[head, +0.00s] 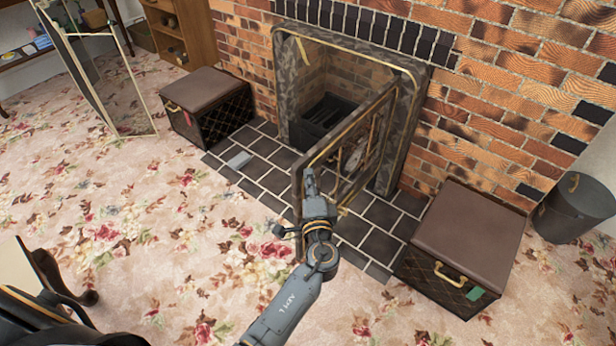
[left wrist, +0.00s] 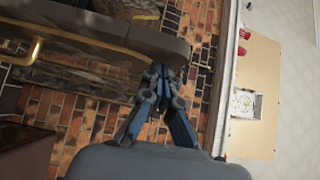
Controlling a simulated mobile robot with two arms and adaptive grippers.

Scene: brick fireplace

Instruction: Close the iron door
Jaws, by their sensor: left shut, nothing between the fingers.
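The iron door (head: 347,145) of the fireplace stands open, swung out toward me from the right side of the opening. It has a dark frame with gold trim and a patterned panel. My left gripper (head: 309,178) is shut and empty at the door's free, near edge. In the left wrist view its fingertips (left wrist: 163,72) are together just beside the end of the dark door edge (left wrist: 120,32). I cannot tell whether they touch it. The fireplace surround (head: 409,120) is dark mottled stone with gold trim. My right gripper is out of view.
A dark bin (head: 574,207) stands at far right. A folding screen (head: 108,85) stands at left. The floral carpet (head: 150,220) is mostly clear.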

